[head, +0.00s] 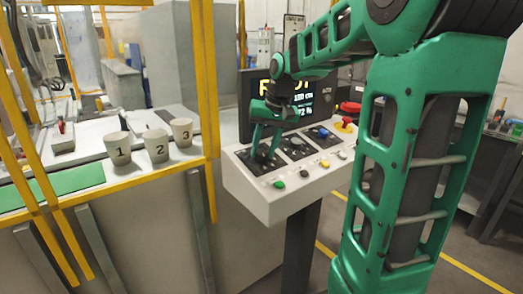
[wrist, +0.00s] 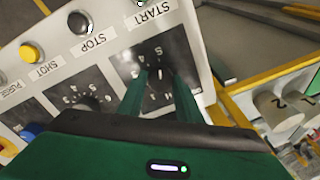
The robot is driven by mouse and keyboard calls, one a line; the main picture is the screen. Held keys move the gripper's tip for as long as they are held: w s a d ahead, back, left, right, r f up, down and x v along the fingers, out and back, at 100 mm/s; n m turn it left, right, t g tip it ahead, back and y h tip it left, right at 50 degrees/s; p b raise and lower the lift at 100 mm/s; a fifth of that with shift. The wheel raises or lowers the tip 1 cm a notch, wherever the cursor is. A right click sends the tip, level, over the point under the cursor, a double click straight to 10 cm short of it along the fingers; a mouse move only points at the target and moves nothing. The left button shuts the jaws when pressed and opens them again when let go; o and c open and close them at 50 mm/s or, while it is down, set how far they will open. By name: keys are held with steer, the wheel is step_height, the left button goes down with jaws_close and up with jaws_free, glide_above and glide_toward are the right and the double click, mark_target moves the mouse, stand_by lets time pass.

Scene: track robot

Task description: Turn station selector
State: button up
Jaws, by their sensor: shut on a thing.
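The station selector is a dark rotary knob (wrist: 159,86) on a black dial plate with white numerals. It sits in the wrist view between the two green fingers of my gripper (wrist: 160,92). The fingers are shut on the knob, one on each side. In the head view my gripper (head: 262,153) reaches down onto the leftmost dial plate of the white control console (head: 262,206). There the fingers largely hide the knob. The numeral its pointer faces is too small to tell.
A second dial knob (wrist: 90,102) is beside my gripper. Green (head: 279,184), black (head: 304,173) and yellow (head: 324,164) buttons line the console front. A red emergency button (head: 346,122) is at right, a screen (head: 310,98) behind. Numbered cups (head: 118,148) stand left beyond a yellow frame.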

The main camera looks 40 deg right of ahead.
steer(key=o, duration=1)
steer(key=shift+o, duration=0.2)
steer(key=v, duration=1)
steer(key=shift+r, duration=0.45)
steer(key=shift+a, duration=0.1)
